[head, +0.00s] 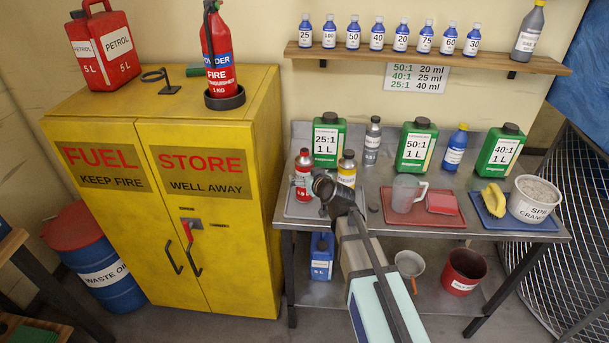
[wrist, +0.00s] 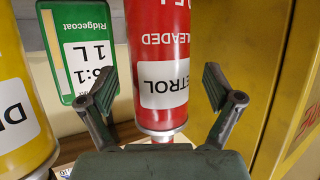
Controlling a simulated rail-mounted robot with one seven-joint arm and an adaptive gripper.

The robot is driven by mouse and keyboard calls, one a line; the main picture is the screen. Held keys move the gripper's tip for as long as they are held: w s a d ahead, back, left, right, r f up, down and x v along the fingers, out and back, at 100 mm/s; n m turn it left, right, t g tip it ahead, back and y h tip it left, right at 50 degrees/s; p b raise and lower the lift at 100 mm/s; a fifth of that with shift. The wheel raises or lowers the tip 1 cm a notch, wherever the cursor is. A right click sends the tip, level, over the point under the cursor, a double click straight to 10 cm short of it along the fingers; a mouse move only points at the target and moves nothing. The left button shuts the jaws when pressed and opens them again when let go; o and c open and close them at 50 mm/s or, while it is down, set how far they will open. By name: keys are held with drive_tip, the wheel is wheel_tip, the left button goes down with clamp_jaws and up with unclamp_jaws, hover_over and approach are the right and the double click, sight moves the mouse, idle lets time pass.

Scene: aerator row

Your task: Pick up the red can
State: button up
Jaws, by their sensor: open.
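A red can (head: 303,172) with a white label stands upright on the bench's left tray, beside a yellow can. In the wrist view the red can (wrist: 160,55), labelled petrol, appears upside down in the middle of the picture. My gripper (wrist: 158,88) is open and empty, with one finger showing on each side of the can. Whether the fingers reach around it or stop short, I cannot tell. In the head view my gripper (head: 325,187) is just right of the can and hides part of the tray.
The yellow can (head: 347,170) stands close by; it also shows in the wrist view (wrist: 22,110). A green 25:1 container (head: 327,143) is behind. The yellow cabinet (head: 255,180) rises at left. A red petrol canister (head: 103,48) stands on it.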

drive_tip(key=shift+x, duration=1.05)
drive_tip(key=c, duration=1.3)
drive_tip(key=shift+c, duration=0.2)
drive_tip(key=shift+r, duration=0.2)
